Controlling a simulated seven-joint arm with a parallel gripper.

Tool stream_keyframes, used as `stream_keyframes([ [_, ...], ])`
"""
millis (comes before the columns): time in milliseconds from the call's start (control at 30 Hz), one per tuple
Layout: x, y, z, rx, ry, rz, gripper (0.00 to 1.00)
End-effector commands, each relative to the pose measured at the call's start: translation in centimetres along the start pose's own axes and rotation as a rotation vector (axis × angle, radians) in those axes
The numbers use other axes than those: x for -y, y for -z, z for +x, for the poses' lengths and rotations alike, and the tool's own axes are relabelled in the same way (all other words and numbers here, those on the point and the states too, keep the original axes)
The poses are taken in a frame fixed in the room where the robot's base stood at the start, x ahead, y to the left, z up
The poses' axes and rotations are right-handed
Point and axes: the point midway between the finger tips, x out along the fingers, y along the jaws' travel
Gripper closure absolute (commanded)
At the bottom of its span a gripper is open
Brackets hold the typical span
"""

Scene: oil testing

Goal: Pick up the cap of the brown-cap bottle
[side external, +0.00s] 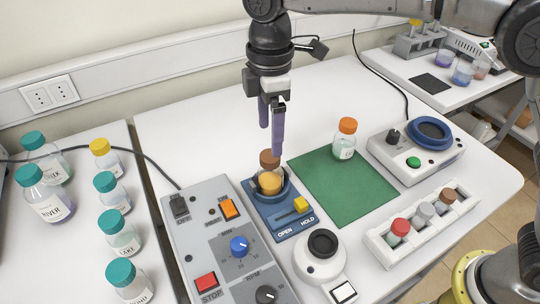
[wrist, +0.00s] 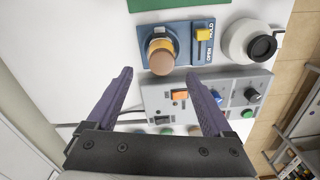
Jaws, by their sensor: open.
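The amber bottle (side external: 271,184) stands in the blue holder (side external: 261,205), with its brown cap (side external: 269,158) on top. In the wrist view the brown cap (wrist: 162,63) shows in front of the amber body, between and just beyond the fingertips. My gripper (side external: 271,141) points down above the cap, its two purple fingers apart with nothing between them. In the wrist view my gripper (wrist: 160,73) is open, one finger on each side of the cap's line. I cannot tell exactly how far the tips are above the cap.
A yellow lever (side external: 300,204) sits on the holder, nearer HOLD. A grey control panel (side external: 210,225) lies left, a green mat (side external: 345,185) right with an orange-capped bottle (side external: 345,139). A white rack (side external: 425,228) holds capped vials. Several bottles stand at far left.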

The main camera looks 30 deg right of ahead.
Motion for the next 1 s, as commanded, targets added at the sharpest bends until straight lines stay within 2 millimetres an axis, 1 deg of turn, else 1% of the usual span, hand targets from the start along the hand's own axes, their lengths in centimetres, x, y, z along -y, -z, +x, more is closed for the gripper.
stream_keyframes([
  [200,0.4,0.1,2.9,0.003,0.003,0.0,0.15],
  [333,0.3,0.1,4.4,0.001,0.001,0.0,0.15],
  [467,0.3,0.1,5.0,0.0,0.001,0.0,0.15],
  [667,0.3,0.1,5.1,-0.001,0.0,0.0,0.15],
  [700,0.3,0.1,5.1,-0.001,0.0,0.0,0.22],
  [767,0.3,0.1,5.0,-0.001,0.0,0.0,0.33],
  [900,0.3,0.1,5.0,-0.001,0.0,0.0,0.58],
  [967,0.3,0.1,5.0,-0.001,0.0,0.0,0.69],
  [1000,0.3,0.1,5.0,-0.001,0.0,0.0,0.76],
])
